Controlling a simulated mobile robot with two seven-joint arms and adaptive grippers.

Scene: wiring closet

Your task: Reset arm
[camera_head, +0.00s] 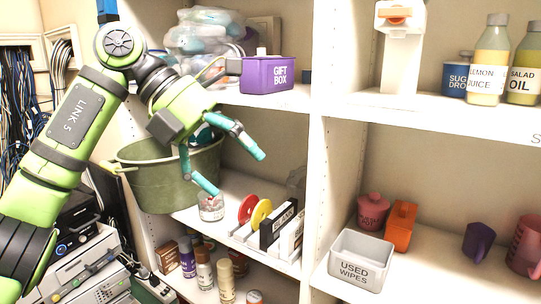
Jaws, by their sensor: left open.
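My left gripper (228,167) is open and empty. Its two teal fingers are spread apart in front of the shelf unit, near the green bucket (160,175). The upper finger points right, and the lower finger hangs near a small jar (211,207). My green left arm (75,130) comes in from the left edge. Part of the bucket is hidden behind the gripper. My right gripper is not in view.
Discs and upright cases (280,228) stand below. A used wipes bin (361,259), an orange container (400,225) and a white dispenser (400,50) are right of the divider (312,170). Network equipment (90,265) is lower left.

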